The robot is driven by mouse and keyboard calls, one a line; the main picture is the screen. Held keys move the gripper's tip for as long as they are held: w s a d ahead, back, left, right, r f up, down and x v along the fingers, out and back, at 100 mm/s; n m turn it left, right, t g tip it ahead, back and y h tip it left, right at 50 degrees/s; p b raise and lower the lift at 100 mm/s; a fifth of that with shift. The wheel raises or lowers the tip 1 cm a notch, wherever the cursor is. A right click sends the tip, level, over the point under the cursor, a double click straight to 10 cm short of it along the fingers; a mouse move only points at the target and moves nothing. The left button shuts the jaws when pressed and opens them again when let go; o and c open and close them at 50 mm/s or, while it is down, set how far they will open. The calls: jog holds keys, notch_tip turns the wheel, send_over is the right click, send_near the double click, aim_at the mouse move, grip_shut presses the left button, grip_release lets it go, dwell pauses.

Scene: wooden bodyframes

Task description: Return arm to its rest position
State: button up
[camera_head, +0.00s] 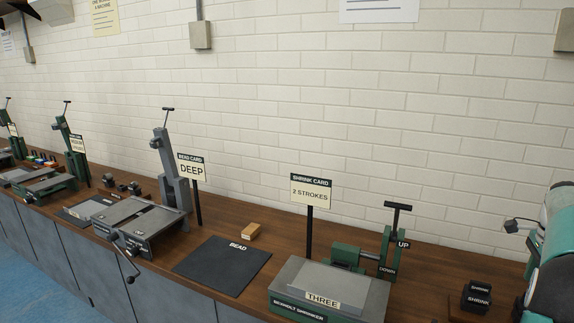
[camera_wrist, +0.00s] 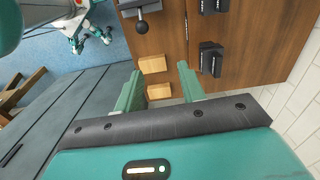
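My gripper (camera_wrist: 159,68) is open in the wrist view, its two green fingers wide apart. Two small pale wooden blocks (camera_wrist: 153,64) show in the gap between the fingers. They appear to lie beyond the fingertips, and I see no finger closed on them. Part of my teal arm (camera_head: 553,268) shows at the right edge of the head view. My gripper's fingers cannot be made out in the head view.
A wooden bench (camera_head: 235,224) runs along a white brick wall. It carries a shrinker machine (camera_head: 322,288), a bead machine (camera_head: 140,225), a black mat (camera_head: 222,267), an orange-brown block (camera_head: 251,231) and dark SHRINK blocks (camera_head: 478,297). Sign posts stand upright behind. Blue floor (camera_wrist: 110,38) lies beyond the bench.

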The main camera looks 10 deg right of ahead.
jog(key=a+r+n+t, duration=0.1)
jog(key=a+r+n, duration=0.2)
jog(key=a, duration=0.6)
jog(key=a+r+n+t+h, duration=0.1)
jog(key=a+r+n, duration=0.25)
jog(key=a, duration=0.45)
jog(key=a+r+n, duration=0.2)
jog(key=a+n, duration=0.2)
jog(key=a, duration=0.5)
jog(key=s+a+f+n+t, duration=0.1)
jog(key=s+a+f+n, duration=0.2)
jog(key=s+a+n, duration=0.3)
jog(key=s+a+f+n+t+y, duration=0.1)
jog(key=s+a+n, duration=0.6)
jog(key=a, duration=0.8)
notch_tip(320, 180, down, 2)
jog(key=shift+s+a+t, duration=0.4)
jog(key=shift+s+t, duration=0.3)
jog(key=shift+t, duration=0.1)
jog(key=shift+d, duration=0.2)
